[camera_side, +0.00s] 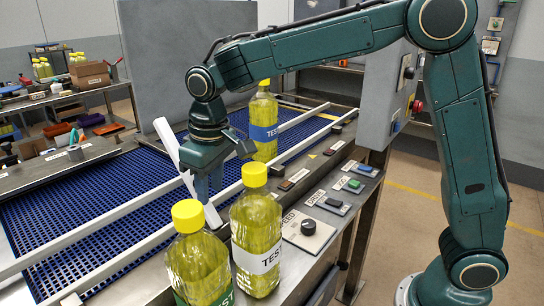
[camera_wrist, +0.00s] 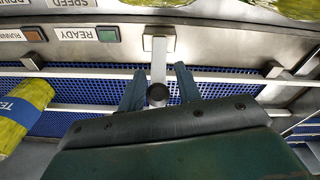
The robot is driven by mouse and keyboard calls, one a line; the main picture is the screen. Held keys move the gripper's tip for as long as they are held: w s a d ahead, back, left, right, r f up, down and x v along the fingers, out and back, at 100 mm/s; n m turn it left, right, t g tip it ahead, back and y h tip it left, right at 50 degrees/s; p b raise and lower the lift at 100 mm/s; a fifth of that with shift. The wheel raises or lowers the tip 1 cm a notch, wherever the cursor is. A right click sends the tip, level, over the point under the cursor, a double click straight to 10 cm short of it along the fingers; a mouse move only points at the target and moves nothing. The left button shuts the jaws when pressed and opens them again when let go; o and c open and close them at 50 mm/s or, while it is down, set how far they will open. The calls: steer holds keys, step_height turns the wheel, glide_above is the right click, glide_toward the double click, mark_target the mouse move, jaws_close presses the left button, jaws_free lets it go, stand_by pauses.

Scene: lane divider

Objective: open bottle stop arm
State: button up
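The bottle stop arm (camera_wrist: 158,66) is a pale bar running from a bracket (camera_wrist: 158,44) on the near rail out over the belt, with a dark round knob (camera_wrist: 157,94) on it. It appears in the side view as a slanted white bar (camera_side: 174,146), partly hidden by my gripper. My gripper (camera_side: 206,188) points down over the belt beside the near rail. In the wrist view my gripper (camera_wrist: 160,70) is open, its fingers on either side of the bar and knob, with visible gaps. A yellow bottle with a blue label (camera_side: 264,133) stands on the belt, clear of my gripper.
Two yellow-capped bottles, one white-labelled (camera_side: 257,245) and one green-labelled (camera_side: 197,262), stand in front. Guard rails (camera_side: 115,225) run along the blue belt (camera_side: 75,215). A button panel (camera_side: 338,195) lies right of it. A grey upright panel (camera_side: 185,60) stands behind.

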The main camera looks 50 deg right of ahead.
steer(key=shift+o, duration=1.3)
steer(key=shift+w+d+r, duration=0.1)
step_height(320, 180, up, 14)
steer(key=s, duration=0.1)
steer(key=shift+s+f, duration=0.2)
steer(key=shift+s, duration=0.2)
steer(key=shift+c, duration=0.2)
